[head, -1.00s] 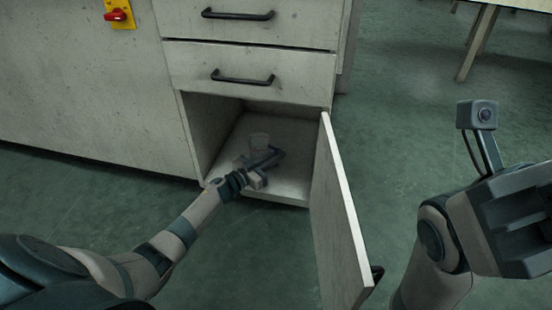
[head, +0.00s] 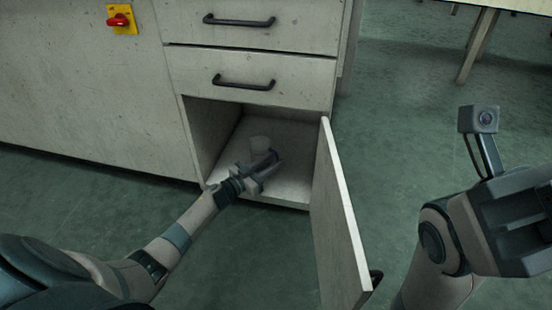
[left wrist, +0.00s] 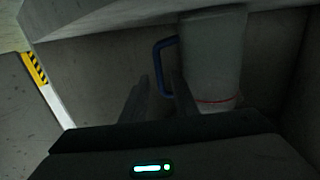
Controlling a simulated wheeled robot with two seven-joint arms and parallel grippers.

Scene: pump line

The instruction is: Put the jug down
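The jug (head: 259,144) is pale and stands upright inside the open lower cabinet compartment (head: 290,190). In the left wrist view the jug (left wrist: 214,58) shows a blue handle (left wrist: 157,65) on its left side and a red line near its base. My left gripper (head: 266,165) is in the compartment, just in front of the jug. In the left wrist view its two fingers (left wrist: 160,100) are apart, with the blue handle between them; I see no clear contact. My right gripper (head: 522,225) is at the right edge, away from the cabinet, its fingers not clear.
The cabinet door (head: 340,220) stands open to the right of my left arm. Two closed drawers (head: 250,60) are above the compartment. A red switch on a yellow plate (head: 121,19) is at upper left. A table (head: 478,45) stands at the back right.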

